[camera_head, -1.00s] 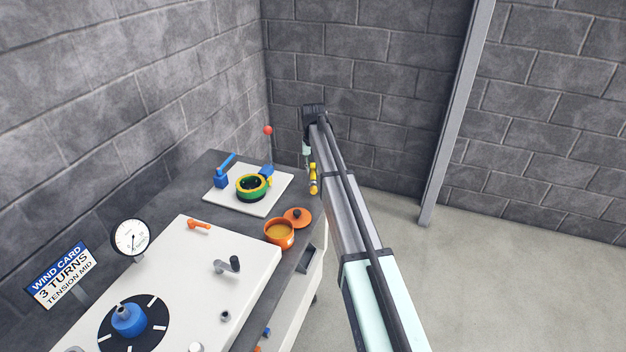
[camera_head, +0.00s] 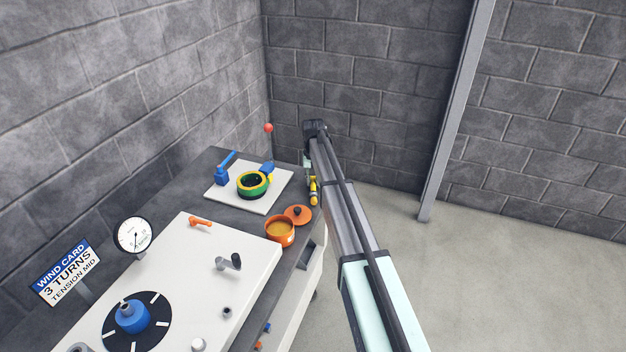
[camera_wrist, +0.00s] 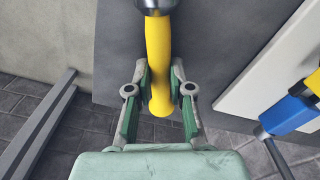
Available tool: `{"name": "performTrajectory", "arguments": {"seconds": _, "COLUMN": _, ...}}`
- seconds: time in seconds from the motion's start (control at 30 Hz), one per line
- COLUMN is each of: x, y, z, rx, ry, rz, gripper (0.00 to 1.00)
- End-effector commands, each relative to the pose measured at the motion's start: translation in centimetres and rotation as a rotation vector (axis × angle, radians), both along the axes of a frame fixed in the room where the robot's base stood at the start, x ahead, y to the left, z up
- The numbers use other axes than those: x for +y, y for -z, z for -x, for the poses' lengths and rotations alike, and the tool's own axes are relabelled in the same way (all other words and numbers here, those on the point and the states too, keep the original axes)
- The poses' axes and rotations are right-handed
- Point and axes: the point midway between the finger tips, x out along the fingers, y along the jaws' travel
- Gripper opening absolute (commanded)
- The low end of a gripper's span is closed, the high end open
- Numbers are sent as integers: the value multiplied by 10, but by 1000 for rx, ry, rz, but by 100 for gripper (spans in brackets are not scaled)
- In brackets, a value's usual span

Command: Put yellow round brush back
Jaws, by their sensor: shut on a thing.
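The yellow round brush (camera_wrist: 158,65) is held between the green fingers of my gripper (camera_wrist: 160,95) in the wrist view. Its yellow handle points toward the palm, and a metal collar shows at the top edge; the bristles are out of frame. In the head view the brush (camera_head: 313,192) hangs roughly upright beside the right edge of the bench, near the pot. My gripper (camera_head: 309,170) there is partly hidden by my arm.
An orange pot (camera_head: 279,232) with its lid (camera_head: 298,215) beside it stands at the bench's right edge. A white plate (camera_head: 273,200) carries a green and yellow ring (camera_head: 252,185) and blue clamps. A white panel (camera_head: 190,262) with a crank lies nearer. Open floor is at right.

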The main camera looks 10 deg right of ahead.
Motion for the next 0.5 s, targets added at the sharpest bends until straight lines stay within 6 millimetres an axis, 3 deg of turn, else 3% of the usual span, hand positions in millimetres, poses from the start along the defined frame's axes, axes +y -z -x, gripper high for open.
{"name": "performTrajectory", "arguments": {"seconds": 0.03, "x": 0, "y": 1, "z": 0, "rx": 0, "ry": 0, "rz": 0, "gripper": 28}}
{"name": "performTrajectory", "arguments": {"seconds": 0.1, "x": 0, "y": 1, "z": 0, "rx": 0, "ry": 0, "rz": 0, "gripper": 46}}
{"name": "performTrajectory", "arguments": {"seconds": 0.5, "x": 0, "y": -5, "z": 0, "rx": -1, "ry": 0, "rz": 0, "gripper": 46}}
